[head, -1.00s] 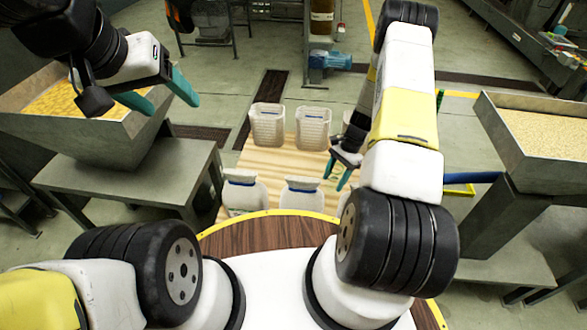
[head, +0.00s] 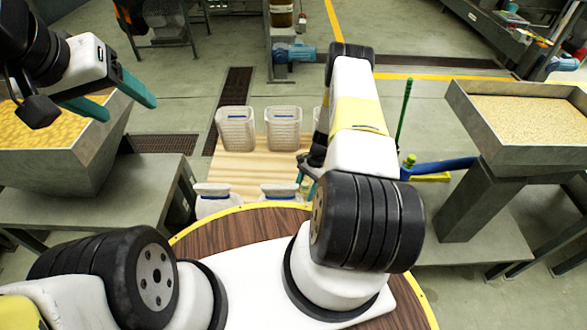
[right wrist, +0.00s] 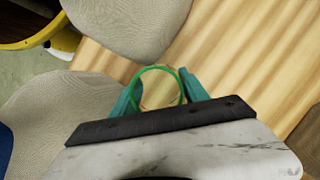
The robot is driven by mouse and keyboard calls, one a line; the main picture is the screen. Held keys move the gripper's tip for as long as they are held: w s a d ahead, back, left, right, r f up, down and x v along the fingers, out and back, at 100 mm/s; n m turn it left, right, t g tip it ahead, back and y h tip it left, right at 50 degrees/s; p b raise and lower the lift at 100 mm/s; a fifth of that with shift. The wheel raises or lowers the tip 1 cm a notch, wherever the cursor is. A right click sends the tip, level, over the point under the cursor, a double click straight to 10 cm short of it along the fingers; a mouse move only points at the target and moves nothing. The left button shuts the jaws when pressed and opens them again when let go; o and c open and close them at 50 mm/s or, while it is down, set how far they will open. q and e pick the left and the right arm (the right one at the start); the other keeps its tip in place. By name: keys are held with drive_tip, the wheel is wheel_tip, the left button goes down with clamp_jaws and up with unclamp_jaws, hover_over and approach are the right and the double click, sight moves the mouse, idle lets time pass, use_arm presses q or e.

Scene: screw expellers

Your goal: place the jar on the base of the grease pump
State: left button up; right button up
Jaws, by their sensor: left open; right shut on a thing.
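The jar (right wrist: 141,84) appears in the right wrist view as a clear round thing with a green rim; wood shows through it. My right gripper (right wrist: 160,80) is shut on it, with one teal finger on either side. In the head view my right arm hides the jar and most of that gripper; only a bit of teal (head: 299,180) shows. My left gripper (head: 130,111) is open and empty, raised at the upper left in front of the left hopper. I cannot make out the grease pump's base with certainty in either view.
Grain hoppers stand left (head: 90,160) and right (head: 530,150). A blue motor (head: 293,53) stands behind. Green floor lies between.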

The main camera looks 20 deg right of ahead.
sight(304, 197)
drive_tip(key=shift+f, duration=2.3)
drive_tip(key=shift+f, duration=0.1)
drive_tip(key=o, duration=1.6)
drive_tip(key=shift+c, duration=0.2)
